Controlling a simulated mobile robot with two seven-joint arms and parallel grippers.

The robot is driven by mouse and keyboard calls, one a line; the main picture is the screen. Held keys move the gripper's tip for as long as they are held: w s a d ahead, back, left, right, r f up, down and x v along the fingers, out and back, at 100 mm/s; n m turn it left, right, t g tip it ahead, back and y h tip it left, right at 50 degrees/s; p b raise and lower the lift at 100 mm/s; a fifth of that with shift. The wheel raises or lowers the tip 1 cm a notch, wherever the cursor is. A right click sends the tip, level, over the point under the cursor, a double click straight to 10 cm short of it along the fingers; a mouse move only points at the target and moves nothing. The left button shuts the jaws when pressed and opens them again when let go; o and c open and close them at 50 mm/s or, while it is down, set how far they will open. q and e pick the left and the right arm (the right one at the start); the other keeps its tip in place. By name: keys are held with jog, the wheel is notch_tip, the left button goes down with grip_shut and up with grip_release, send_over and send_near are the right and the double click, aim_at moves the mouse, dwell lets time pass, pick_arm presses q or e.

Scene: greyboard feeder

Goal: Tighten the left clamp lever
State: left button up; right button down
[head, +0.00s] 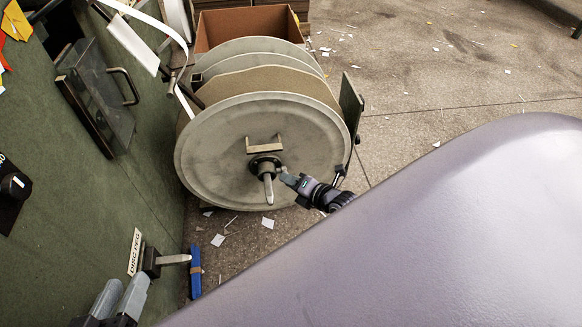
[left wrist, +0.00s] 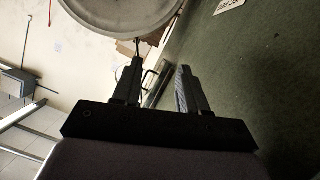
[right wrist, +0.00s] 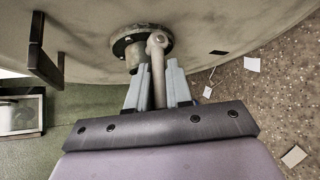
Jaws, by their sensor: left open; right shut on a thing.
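The left clamp lever is a pale metal rod (right wrist: 158,85) with a round knuckle, at the dark green hub collar (right wrist: 143,40) in the right wrist view. The hub (head: 265,165) sits at the middle of a large grey disc (head: 225,150) in the head view. My right gripper (head: 286,177) is at the hub's right side. It also shows in the right wrist view, with a finger on each side of the rod, shut on it. In the head view the fingers partly hide the lever. My left gripper (head: 125,280) is open and empty at the lower left, away from the disc.
A metal peg (head: 175,259) by the label "DISC PEG" (head: 135,251) sticks out near my left gripper. A blue-handled item (head: 195,272) is close by. A bracket handle (head: 264,148) stands on the disc above the hub. A cardboard box (head: 225,24) is behind. Paper scraps litter the floor.

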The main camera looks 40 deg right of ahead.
jog(key=shift+r+g+p, duration=0.3)
jog(key=shift+r+p, duration=0.05)
jog(key=shift+r, duration=0.1)
jog(key=shift+w+d+r+m+g, duration=0.1)
jog(key=shift+m+g, duration=0.2)
jog(key=shift+g, duration=0.3)
jog(key=shift+w+r+g, duration=0.1)
jog(key=shift+g, duration=0.2)
jog(key=shift+w+d+r+m+g+y, duration=0.1)
jog(key=shift+r+m+g+y, duration=0.05)
jog(key=shift+m+g+y, duration=0.2)
pick_arm(q)
jog(key=shift+s+d+f+b, duration=0.1)
jog(key=shift+d+f+b, duration=0.05)
jog(key=shift+d+b, duration=0.2)
pick_arm(e)
jog(key=shift+r+g, duration=0.15)
jog(key=shift+g, duration=0.2)
pick_arm(q)
jog(key=shift+w+a+r, duration=0.15)
jog(key=shift+w+r, duration=0.05)
jog(key=shift+r, duration=0.2)
pick_arm(e)
jog(key=shift+w+r+m, duration=0.1)
jog(key=shift+m, duration=0.15)
pick_arm(q)
jog(key=shift+s+f, duration=0.1)
jog(key=shift+f, duration=0.05)
